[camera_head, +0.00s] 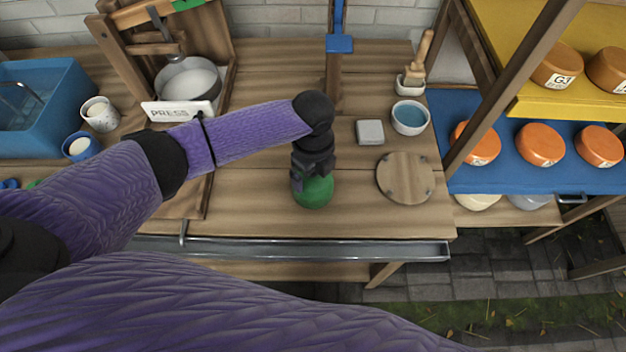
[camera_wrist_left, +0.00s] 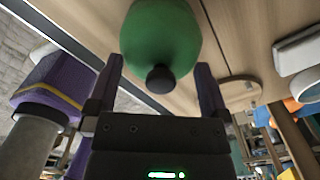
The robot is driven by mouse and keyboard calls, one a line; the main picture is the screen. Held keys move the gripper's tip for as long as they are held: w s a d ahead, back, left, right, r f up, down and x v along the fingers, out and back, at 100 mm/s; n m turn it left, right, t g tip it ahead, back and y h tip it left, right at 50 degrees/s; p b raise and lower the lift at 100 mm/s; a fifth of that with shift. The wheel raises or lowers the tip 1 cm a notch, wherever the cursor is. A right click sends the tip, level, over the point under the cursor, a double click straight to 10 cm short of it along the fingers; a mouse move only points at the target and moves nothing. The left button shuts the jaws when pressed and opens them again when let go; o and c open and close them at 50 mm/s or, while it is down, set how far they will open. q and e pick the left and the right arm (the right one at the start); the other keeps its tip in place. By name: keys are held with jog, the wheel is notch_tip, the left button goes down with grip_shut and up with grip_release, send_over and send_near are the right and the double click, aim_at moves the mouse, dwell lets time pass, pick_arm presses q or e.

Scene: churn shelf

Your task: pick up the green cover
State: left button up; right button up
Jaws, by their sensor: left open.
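The green cover (camera_head: 314,194) is a round dome on the wooden table, in the middle of the head view. In the left wrist view the green cover (camera_wrist_left: 160,38) shows its black knob, which points toward my gripper. My left gripper (camera_head: 302,183) is right above the cover and hides part of it in the head view. In the left wrist view its two fingers (camera_wrist_left: 160,66) are apart, one on each side of the knob. I cannot tell whether they touch the cover. My right gripper is not in view.
A round wooden board (camera_head: 405,178), a grey block (camera_head: 370,132) and a blue-filled cup (camera_head: 409,117) stand right of the cover. A metal gutter (camera_head: 320,248) runs along the front edge. A wooden press (camera_head: 180,110) stands back left. Shelves with orange wheels (camera_head: 540,145) are at right.

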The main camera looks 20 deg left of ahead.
pick_arm(q)
jog(key=c, duration=0.4)
jog(key=shift+s, duration=0.1)
jog(key=c, duration=0.8)
jog(key=shift+o, duration=0.2)
